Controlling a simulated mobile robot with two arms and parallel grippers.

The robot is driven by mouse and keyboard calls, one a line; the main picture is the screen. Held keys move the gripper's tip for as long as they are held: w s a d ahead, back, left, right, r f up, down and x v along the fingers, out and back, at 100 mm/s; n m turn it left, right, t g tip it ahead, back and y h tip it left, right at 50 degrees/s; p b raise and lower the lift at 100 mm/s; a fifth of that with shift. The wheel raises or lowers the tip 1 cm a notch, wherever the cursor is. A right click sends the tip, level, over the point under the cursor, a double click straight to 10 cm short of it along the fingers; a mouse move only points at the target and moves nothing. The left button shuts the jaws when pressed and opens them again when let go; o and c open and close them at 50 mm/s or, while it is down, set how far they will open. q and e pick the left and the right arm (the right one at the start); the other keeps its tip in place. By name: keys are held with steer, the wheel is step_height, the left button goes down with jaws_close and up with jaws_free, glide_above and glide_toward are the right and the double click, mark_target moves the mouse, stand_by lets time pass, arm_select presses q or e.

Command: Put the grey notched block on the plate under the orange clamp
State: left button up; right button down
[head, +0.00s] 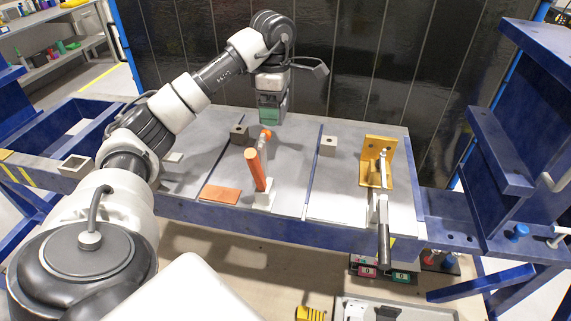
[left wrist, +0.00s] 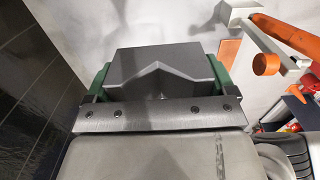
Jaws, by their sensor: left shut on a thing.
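My left gripper (head: 271,118) is above the back of the jig table, behind the orange clamp. In the left wrist view, its green fingers are shut on the dark grey notched block (left wrist: 165,68), whose V-shaped notch faces the camera. In the head view the block is mostly hidden by the gripper. The orange clamp (head: 255,168) stands on a pale base at the middle of the table, its bar tilted. It also shows in the left wrist view (left wrist: 290,37), apart from the block. The grey plate (head: 284,178) lies around the clamp base. My right gripper is not in view.
A flat orange-brown pad (head: 221,194) lies left of the clamp. A dark cube (head: 239,134) stands behind it, near my gripper. A grey block (head: 328,146) and a yellow bracket (head: 378,150) with a dark-handled toggle clamp (head: 383,235) stand to the right. A black wall is behind.

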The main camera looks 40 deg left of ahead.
arm_select(q)
steer(key=f, duration=0.1)
steer(key=w+f+b, duration=0.1)
steer(key=f, duration=0.1)
steer(key=shift+w+f, duration=0.2)
steer(key=shift+f, duration=0.1)
glide_above(279, 158)
step_height(279, 158, down, 5)
steer(key=shift+s+f, duration=0.1)
steer(key=shift+f, duration=0.75)
step_height(279, 158, down, 3)
steer(key=shift+f+p, duration=0.1)
steer(key=shift+p, duration=0.5)
steer(key=shift+f, duration=0.1)
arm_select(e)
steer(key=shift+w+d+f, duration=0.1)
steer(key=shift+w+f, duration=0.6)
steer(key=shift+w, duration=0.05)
arm_select(q)
steer(key=shift+f, duration=0.1)
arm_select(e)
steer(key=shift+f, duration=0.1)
